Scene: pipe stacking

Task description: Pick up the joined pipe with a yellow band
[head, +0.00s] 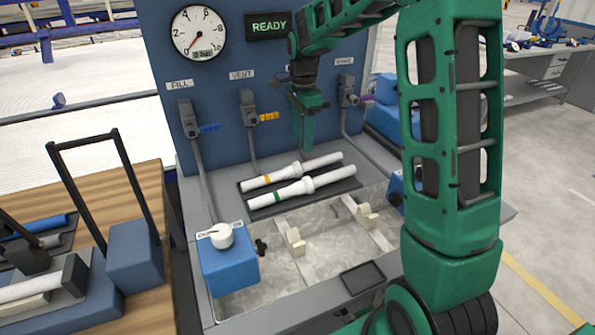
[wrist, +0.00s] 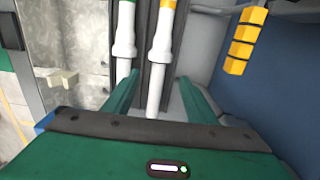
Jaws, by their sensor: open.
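The joined pipe with a yellow band (head: 292,172) is white, with a thicker middle collar, and lies at the back of a dark tray (head: 347,187). A similar pipe with a green band (head: 300,188) lies in front of it. My gripper (head: 306,150) points down over the yellow-banded pipe, right of its collar. In the wrist view, my gripper (wrist: 158,80) is open, with the yellow-banded pipe (wrist: 160,50) between the lines of its fingers. The green-banded pipe (wrist: 125,40) lies just left of the left finger. Whether the fingers touch a pipe cannot be told.
A blue panel (head: 262,65) with a gauge, READY display and valves stands close behind the tray. An orange valve handle (wrist: 242,45) is at the wrist view's upper right. In front is a basin (head: 330,240) with pale supports. A blue box with a white dial (head: 229,265) stands left.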

